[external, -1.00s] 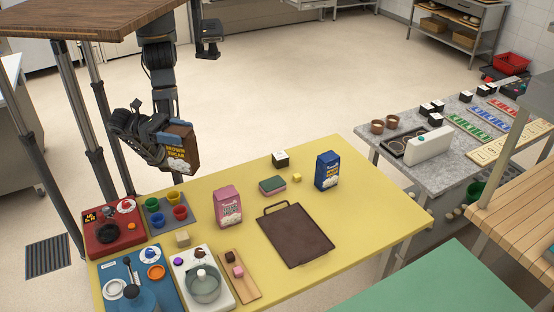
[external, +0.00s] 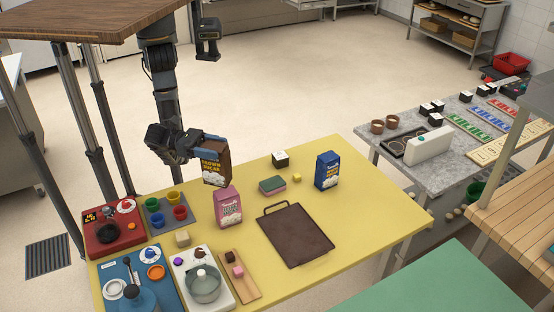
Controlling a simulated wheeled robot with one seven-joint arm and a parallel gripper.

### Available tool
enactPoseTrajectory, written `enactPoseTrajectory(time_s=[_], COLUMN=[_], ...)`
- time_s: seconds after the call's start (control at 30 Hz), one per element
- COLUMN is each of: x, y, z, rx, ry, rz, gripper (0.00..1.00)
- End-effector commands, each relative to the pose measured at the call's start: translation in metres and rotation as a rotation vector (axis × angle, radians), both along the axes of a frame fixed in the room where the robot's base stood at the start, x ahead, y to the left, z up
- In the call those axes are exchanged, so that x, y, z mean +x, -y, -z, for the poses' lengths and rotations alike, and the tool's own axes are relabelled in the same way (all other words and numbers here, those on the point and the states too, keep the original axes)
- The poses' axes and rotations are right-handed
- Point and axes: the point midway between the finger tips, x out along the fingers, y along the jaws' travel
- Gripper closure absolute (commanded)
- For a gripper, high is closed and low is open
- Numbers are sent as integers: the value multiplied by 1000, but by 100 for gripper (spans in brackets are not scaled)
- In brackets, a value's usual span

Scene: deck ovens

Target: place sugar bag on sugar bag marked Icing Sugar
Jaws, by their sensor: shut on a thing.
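My gripper (external: 209,146) is shut on a brown bag (external: 216,168) that reads Brown Sugar. It holds the bag upright by the top, near the back left edge of the yellow table. A pink sugar bag (external: 228,207) stands on the table just below the held bag in the picture; the two look close, but I cannot tell whether they touch. A blue bag (external: 327,171) stands upright farther right. The print on the pink and blue bags is too small to read surely.
A dark tray (external: 296,235) lies right of the pink bag. A sponge (external: 272,185), a yellow cube (external: 297,178) and a black-and-white block (external: 281,159) are behind it. Cups (external: 173,197) and a pot (external: 204,287) stand at left. The table's right end is clear.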

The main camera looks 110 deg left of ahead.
Motion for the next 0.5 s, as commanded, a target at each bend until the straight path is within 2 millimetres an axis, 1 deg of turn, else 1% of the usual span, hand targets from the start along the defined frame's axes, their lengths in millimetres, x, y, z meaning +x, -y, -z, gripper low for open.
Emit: enactPoseTrajectory(time_s=[0.1,0.3,0.37,0.5], x=[11,16,16,16], y=[-8,-12,-12,-12], z=[6,13,19,38], rx=[-1,-3,-1,1], ry=[4,4,3,3], rz=[-2,1,1,1], gripper=[100,100,100,100])
